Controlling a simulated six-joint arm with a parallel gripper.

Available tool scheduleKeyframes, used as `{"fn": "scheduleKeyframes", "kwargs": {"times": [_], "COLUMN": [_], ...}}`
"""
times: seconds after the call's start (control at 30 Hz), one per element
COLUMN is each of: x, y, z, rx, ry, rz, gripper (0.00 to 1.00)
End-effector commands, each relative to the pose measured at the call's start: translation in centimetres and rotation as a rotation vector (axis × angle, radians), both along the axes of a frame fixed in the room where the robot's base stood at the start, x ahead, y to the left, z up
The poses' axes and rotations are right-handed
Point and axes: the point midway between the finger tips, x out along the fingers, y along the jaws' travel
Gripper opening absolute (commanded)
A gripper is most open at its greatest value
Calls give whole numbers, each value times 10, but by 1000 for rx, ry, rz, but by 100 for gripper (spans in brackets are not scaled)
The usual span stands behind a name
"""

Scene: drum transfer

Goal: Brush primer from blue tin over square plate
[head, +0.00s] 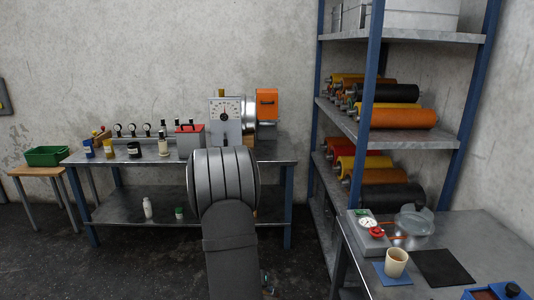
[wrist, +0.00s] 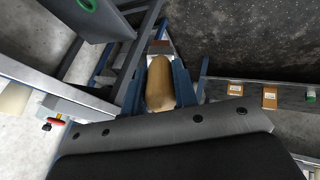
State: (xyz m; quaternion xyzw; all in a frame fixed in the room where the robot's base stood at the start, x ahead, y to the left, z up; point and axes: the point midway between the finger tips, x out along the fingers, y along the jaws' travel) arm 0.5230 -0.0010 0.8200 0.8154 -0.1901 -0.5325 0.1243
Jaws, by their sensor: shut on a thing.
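In the wrist view my gripper (wrist: 160,72) is shut on a tan, rounded, handle-like thing (wrist: 160,92) between blue-grey fingers. A grey and brown end shows beyond it; I cannot tell for certain that it is a brush. In the head view my arm hides the gripper. A small blue tin-like container (head: 88,148) stands at the left end of the back bench; its contents cannot be seen. A dark square plate or mat (head: 443,267) lies flat on the right-hand table. A blue square (head: 392,275) lies beside it under a cream cup (head: 396,262).
The back bench (head: 110,157) holds bottles, gauges and a dial machine (head: 225,115). A rack (head: 368,90) of coloured rollers stands right of it.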

Motion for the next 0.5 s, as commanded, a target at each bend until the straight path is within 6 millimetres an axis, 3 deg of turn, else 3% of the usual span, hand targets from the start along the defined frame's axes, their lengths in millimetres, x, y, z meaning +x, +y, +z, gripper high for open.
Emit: {"fn": "scheduleKeyframes", "kwargs": {"times": [0.23,0.37,0.5], "x": [-16,-15,-7], "y": [1,-3,-25], "z": [-18,-15,0], "rx": [7,6,2], "ry": [3,4,12], "rz": [2,-2,-22], "gripper": [3,3,3]}}
